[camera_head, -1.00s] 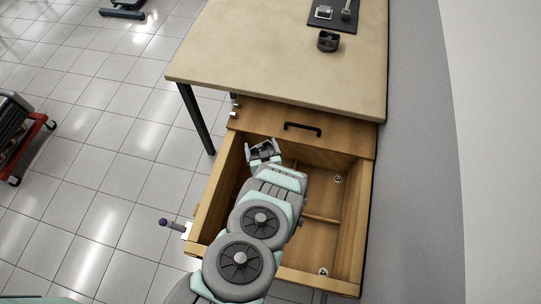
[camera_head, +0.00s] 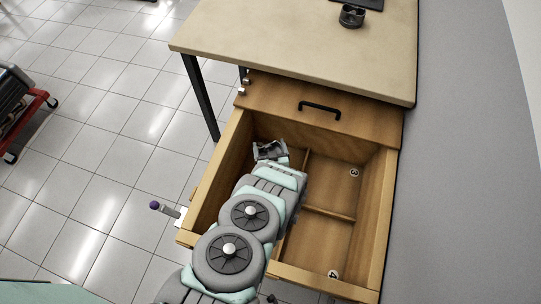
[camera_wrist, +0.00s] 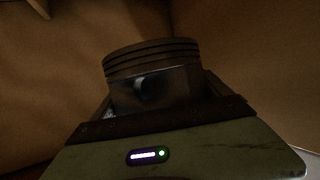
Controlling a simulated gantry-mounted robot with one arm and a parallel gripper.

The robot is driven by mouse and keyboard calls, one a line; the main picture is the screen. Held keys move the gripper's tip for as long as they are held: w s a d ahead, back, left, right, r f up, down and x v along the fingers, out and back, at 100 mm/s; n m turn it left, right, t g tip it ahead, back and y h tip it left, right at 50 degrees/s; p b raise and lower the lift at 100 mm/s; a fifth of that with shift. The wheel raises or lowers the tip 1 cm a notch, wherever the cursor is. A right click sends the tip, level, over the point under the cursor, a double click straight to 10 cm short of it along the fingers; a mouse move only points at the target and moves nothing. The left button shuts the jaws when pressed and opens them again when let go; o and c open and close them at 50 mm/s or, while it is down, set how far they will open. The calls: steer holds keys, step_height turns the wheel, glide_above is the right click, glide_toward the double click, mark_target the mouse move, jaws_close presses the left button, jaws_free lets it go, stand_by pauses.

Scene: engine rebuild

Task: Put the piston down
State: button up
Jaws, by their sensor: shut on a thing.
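The piston (camera_wrist: 152,75) shows in the wrist view as a dark metal cylinder with ring grooves near its top. It sits between the jaws of my gripper (camera_head: 270,148), which is shut on it. In the head view my gripper is inside the open wooden drawer (camera_head: 368,225), in its far left part, left of the divider. The piston is mostly hidden there by my gripper and arm. Brown drawer walls surround the piston in the wrist view. The picture is dark, and I cannot tell whether the piston touches the drawer floor.
Dividers (camera_head: 330,213) split the drawer, and the numbered right compartments are empty. A closed drawer front with a black handle (camera_head: 320,107) is above. A dark round part (camera_head: 352,16) stands on the workbench (camera_head: 290,40). A purple-tipped lever (camera_head: 165,208) sticks out at the drawer's left.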

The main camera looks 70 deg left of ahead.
step_height(320, 180, down, 14)
steer(key=b, duration=0.7)
steer(key=shift+s+r, duration=0.1)
steer(key=shift+r, duration=0.1)
step_height(320, 180, down, 4)
steer(key=b, duration=0.3)
steer(key=shift+r, duration=0.2)
steer(key=shift+f+b, duration=0.35)
steer(key=shift+d, duration=0.1)
steer(key=shift+r, duration=0.15)
steer(key=o, duration=1.7)
